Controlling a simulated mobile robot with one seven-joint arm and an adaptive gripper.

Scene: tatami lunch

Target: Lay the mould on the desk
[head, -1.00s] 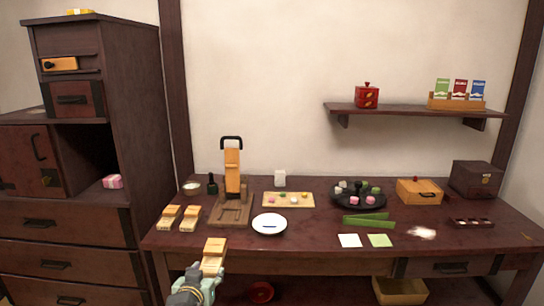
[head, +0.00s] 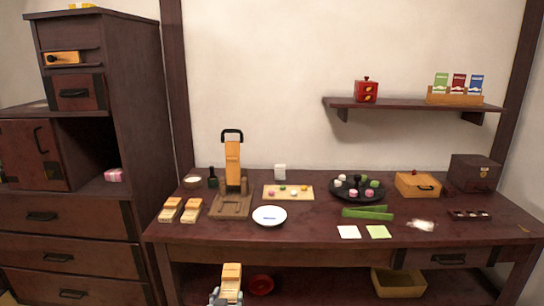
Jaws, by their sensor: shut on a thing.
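My gripper (head: 226,292) is at the bottom of the head view, partly cut off by the picture's lower edge. It is shut on a light wooden mould (head: 231,271), which stands up from the jaws. The held mould shows below the front edge of the dark wooden desk (head: 330,238), in front of it and apart from the desktop. Two similar light wooden pieces (head: 171,209) lie side by side at the desk's front left corner. The fingertips are small and mostly hidden behind the mould.
A wooden press (head: 232,165), a white plate (head: 269,216) and a board of sweets (head: 289,192) stand near the desk's left half. Green strips (head: 367,213) and paper squares (head: 348,232) lie toward the right. The front strip between the plate and the wooden pieces is bare.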

